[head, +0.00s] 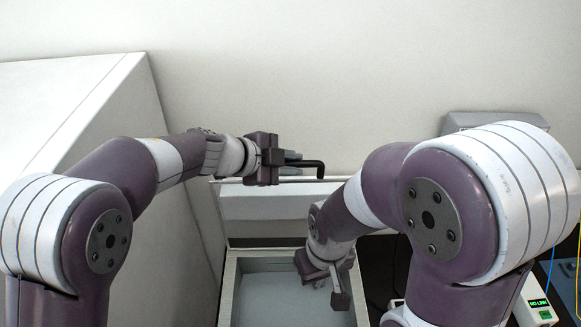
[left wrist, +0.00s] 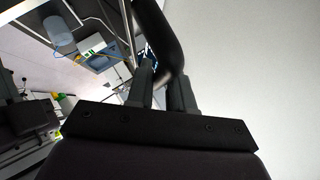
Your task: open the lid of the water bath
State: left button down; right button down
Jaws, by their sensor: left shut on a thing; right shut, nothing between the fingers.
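The water bath (head: 231,290) is an open box at the bottom centre of the head view, with a pale grey-blue inside. Its lid (head: 265,206) stands raised, close to upright, at the back of the bath. A black bent handle (head: 312,164) is at the lid's top edge. My left gripper (head: 294,160) is shut on this handle; in the left wrist view the dark handle (left wrist: 163,35) runs between the two fingers (left wrist: 165,85). My right gripper (head: 341,299) is shut and empty, pointing down over the right part of the bath opening.
A large white cabinet (head: 70,110) stands at the left, close to my left arm. A grey box (head: 490,119) is behind my right arm. A small device with a green display (head: 538,303) sits at the lower right on the dark bench. A plain wall is behind.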

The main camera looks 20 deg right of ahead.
pick_arm(q)
jog(key=shift+s+a+f, duration=0.1)
jog(key=shift+s+f, duration=0.05)
jog(key=shift+f, duration=0.3)
jog(key=c, duration=1.2)
grip_release()
jog(key=shift+o, duration=0.4)
jog(key=shift+w+r, duration=0.1)
jog(key=shift+w, duration=0.25)
jog(key=shift+r, duration=0.1)
jog(key=shift+s+a+r, duration=0.15)
jog(key=b+v, duration=0.3)
jog(key=v, duration=0.9)
jog(key=shift+b, duration=0.35)
